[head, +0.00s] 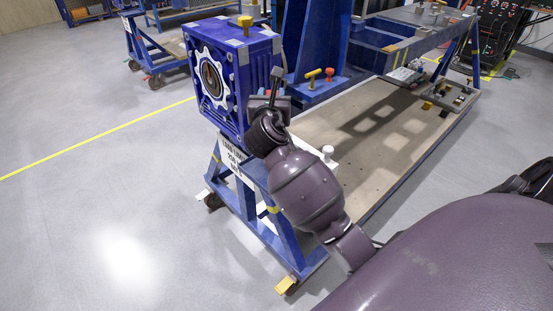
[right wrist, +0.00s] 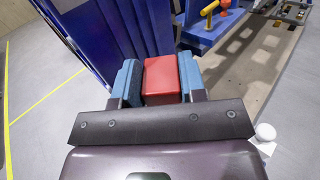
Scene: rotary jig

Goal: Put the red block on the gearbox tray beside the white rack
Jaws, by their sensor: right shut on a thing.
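My right gripper (head: 268,98) is beside the right side of the blue gearbox (head: 226,85), with the arm partly covering it. In the right wrist view the gripper (right wrist: 161,80) is shut on the red block (right wrist: 162,76), which sits between two blue finger pads. The gearbox's blue ribbed side (right wrist: 112,38) is just ahead and to the left. A white plate (head: 326,163) with a white knob shows behind the arm; I cannot tell whether it is the white rack. The gearbox tray is not clearly identifiable. My left gripper is not in view.
The gearbox stands on a blue wheeled cart (head: 246,193). A blue upright fixture (head: 308,40) with yellow and red knobs stands behind it on a wide wooden-topped platform (head: 385,150). Grey trays of parts (head: 452,96) lie at its far right. The floor at left is clear.

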